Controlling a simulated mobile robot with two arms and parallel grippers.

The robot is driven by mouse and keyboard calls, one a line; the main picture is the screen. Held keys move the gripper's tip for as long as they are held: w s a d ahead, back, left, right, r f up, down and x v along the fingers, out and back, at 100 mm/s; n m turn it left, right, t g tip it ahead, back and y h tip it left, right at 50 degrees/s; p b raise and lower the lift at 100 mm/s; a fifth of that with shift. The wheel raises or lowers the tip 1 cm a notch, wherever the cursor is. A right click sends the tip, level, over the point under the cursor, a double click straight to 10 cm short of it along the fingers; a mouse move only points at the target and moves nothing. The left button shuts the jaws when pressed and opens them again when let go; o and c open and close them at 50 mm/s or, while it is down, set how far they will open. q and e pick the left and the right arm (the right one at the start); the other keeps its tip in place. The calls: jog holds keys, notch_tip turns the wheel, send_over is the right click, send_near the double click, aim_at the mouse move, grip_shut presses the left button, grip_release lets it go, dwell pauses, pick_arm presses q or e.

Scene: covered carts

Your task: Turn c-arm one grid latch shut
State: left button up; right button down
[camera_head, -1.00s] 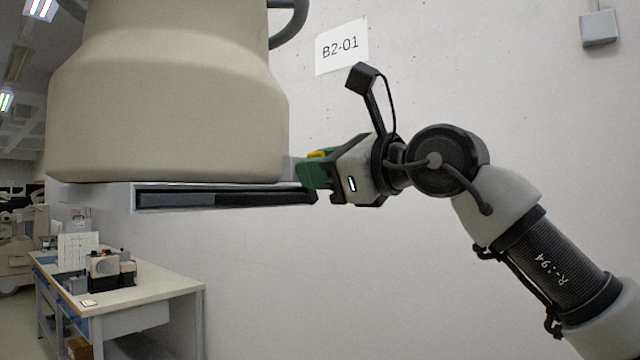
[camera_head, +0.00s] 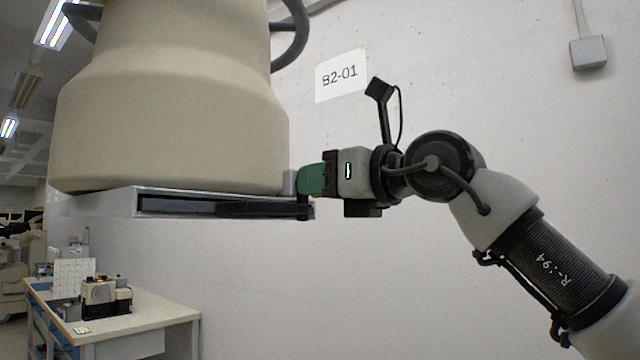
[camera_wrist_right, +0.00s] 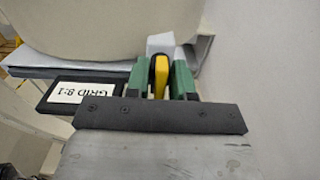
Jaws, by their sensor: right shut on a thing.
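The large beige C-arm housing (camera_head: 170,110) hangs at upper left in the head view. A grey holder (camera_head: 95,203) sits under it, with a dark grid (camera_head: 220,208) in its slot. My right gripper (camera_head: 309,180) is at the holder's right end, its green fingers next to a small grey block. In the right wrist view the fingers are shut on the yellow latch (camera_wrist_right: 160,77), one on each side. The grid's dark end, labelled GRID 8:1 (camera_wrist_right: 80,93), shows left of the fingers. My left gripper is not in view.
A white wall with a B2-01 sign (camera_head: 341,77) stands behind. A grey wall box (camera_head: 588,52) is at upper right. A workbench (camera_head: 150,318) with equipment (camera_head: 105,298) stands at lower left. The space below my right gripper looks clear.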

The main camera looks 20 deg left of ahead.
jog(key=c, duration=1.2)
grip_release()
jog(key=shift+s+d+f, duration=0.1)
jog(key=shift+d, duration=0.25)
jog(key=b+v, duration=0.4)
jog(key=v, duration=0.6)
